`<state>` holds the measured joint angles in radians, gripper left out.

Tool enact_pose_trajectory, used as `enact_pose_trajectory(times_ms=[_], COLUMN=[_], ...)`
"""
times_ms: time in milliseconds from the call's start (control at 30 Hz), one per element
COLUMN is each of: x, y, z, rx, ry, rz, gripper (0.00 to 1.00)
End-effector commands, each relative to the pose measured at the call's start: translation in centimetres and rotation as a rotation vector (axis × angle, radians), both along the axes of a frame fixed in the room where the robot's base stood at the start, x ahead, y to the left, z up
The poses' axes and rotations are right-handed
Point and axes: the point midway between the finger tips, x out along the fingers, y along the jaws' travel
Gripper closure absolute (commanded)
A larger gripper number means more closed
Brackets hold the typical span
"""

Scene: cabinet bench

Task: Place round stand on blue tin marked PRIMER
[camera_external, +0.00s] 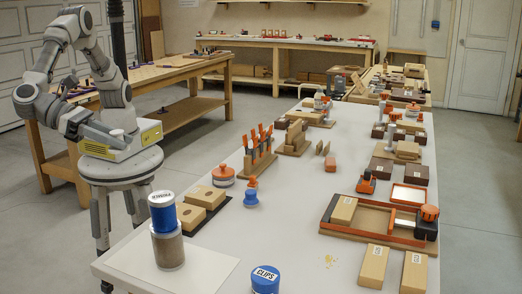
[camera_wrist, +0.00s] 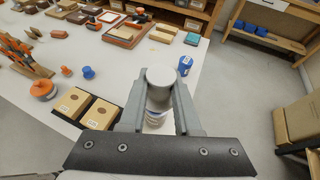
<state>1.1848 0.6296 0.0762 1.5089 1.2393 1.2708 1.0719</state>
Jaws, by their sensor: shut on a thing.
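My gripper (camera_wrist: 160,92) is shut on the round stand (camera_wrist: 161,76), a pale grey round piece held between the two fingers. In the external view, my gripper (camera_external: 118,138) is in the air at the left, above and left of the blue tin. The blue tin marked PRIMER (camera_external: 162,214) stands upright on a brownish cylinder (camera_external: 168,250) near the table's front left corner. In the wrist view, a partly hidden white and blue shape (camera_wrist: 156,116) shows below the stand; I cannot tell its details.
A blue tin marked CLIPS (camera_external: 265,281) stands at the front edge; it also shows in the wrist view (camera_wrist: 185,65). Two tan boxes (camera_external: 205,197) lie on a black mat beside the PRIMER tin. A rack with orange-handled tools (camera_external: 258,150) stands farther back. The white table (camera_external: 300,220) has clear room in the middle.

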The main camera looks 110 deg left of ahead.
Motion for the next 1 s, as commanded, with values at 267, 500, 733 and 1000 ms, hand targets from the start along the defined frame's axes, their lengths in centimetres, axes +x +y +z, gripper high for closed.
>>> enact_pose_trajectory(times_ms=[267, 500, 733, 1000], x=[-1.4, 3.5, 7.4, 8.4], y=[-1.6, 0.5, 2.1, 2.4], z=[0.1, -3.1, -5.6, -7.2], rx=[0.003, 0.002, 0.001, 0.002], ry=[0.002, 0.003, 0.002, 0.004], rz=[-0.042, -0.04, -0.042, -0.045], gripper=[1.0, 1.0, 1.0, 1.0])
